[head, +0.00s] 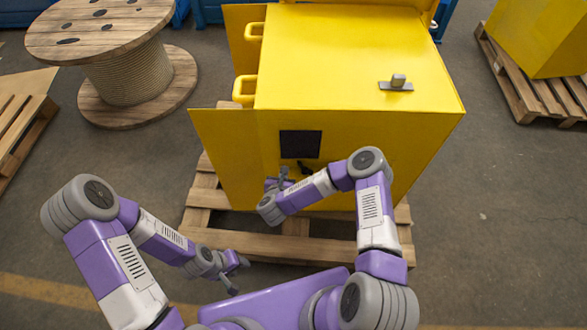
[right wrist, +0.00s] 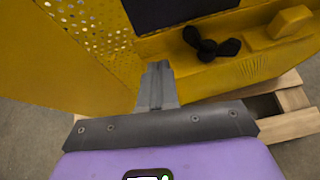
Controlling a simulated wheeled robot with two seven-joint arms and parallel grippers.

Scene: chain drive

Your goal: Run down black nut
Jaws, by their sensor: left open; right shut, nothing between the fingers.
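The black nut (right wrist: 207,46) has wing-like lobes and sits on the yellow machine's front, below a dark panel, in the right wrist view. In the head view it shows as a small dark shape (head: 304,168) just above my right forearm. My right gripper (head: 278,179) is shut and empty, in front of the machine and left of the nut. In the right wrist view its closed fingers (right wrist: 157,84) point toward the machine, apart from the nut, which lies up and to their right. My left gripper (head: 237,272) is open and empty, low in front of the pallet.
The yellow machine (head: 350,60) stands on a wooden pallet (head: 310,248). A yellow door stands out at its left, perforated inside (right wrist: 100,25). A yellow block (right wrist: 290,22) juts out right of the nut. A cable spool (head: 125,75) stands back left.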

